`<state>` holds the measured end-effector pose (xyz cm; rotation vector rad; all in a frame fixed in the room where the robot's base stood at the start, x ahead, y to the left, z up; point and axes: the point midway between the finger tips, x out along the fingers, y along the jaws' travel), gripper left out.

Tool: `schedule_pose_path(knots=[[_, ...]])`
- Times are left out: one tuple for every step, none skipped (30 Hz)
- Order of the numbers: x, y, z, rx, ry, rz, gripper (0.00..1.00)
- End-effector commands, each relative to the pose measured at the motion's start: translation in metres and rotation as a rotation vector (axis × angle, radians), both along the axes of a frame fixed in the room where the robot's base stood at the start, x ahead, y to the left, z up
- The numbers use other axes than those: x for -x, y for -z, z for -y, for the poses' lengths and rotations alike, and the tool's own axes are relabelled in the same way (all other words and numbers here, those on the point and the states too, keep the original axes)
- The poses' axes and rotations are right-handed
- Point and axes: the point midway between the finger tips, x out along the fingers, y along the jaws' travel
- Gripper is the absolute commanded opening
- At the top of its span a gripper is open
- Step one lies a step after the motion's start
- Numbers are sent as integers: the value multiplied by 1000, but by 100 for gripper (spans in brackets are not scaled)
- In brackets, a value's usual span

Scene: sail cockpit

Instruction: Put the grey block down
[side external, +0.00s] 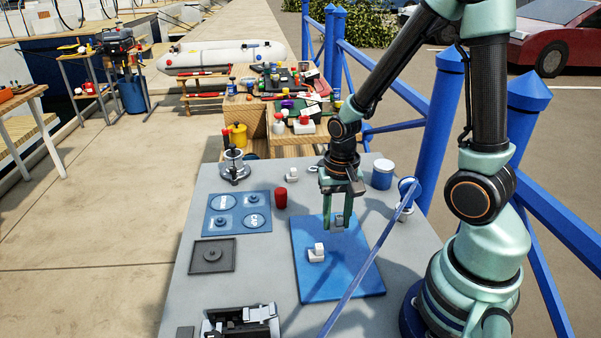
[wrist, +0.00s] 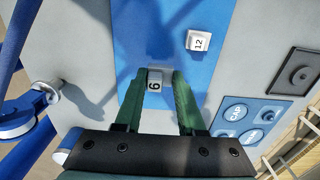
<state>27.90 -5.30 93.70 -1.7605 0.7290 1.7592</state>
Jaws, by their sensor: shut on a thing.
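My gripper (side external: 338,224) points down over the blue mat (side external: 350,275), near its back part. Its green fingers, also seen in the wrist view (wrist: 160,80), are shut on a small grey block (wrist: 155,80) with a dark numeral on a pale face. The block (side external: 338,219) shows between the fingertips in the side view; I cannot tell whether it touches the mat. A second, whiter block (side external: 316,253) sits on the mat, apart from my gripper.
A blue rod (side external: 365,264) slants across the mat's right side in the side view. Left of the mat are a blue plate with round discs (side external: 237,213) and a dark square plate (side external: 213,256). Much of the mat is bare.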

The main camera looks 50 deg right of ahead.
Motion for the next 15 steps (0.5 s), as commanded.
schedule_pose_path(knots=[[0,2,0,-1,0,-2,0],[0,4,0,-1,0,-2,0],[1,6,0,-1,0,-2,0],[1,9,0,-1,0,-4,0],[2,12,0,-1,0,-5,0],[1,16,0,-1,0,-5,0],[1,20,0,-1,0,-6,0],[1,24,0,-1,0,-5,0],[1,28,0,-1,0,-5,0],[1,31,0,-1,0,-5,0],[1,33,0,-1,0,-4,0],[1,36,0,-1,0,-4,0],[1,37,0,-1,0,-2,0],[1,38,0,0,0,-1,0],[0,38,0,0,0,0,0]])
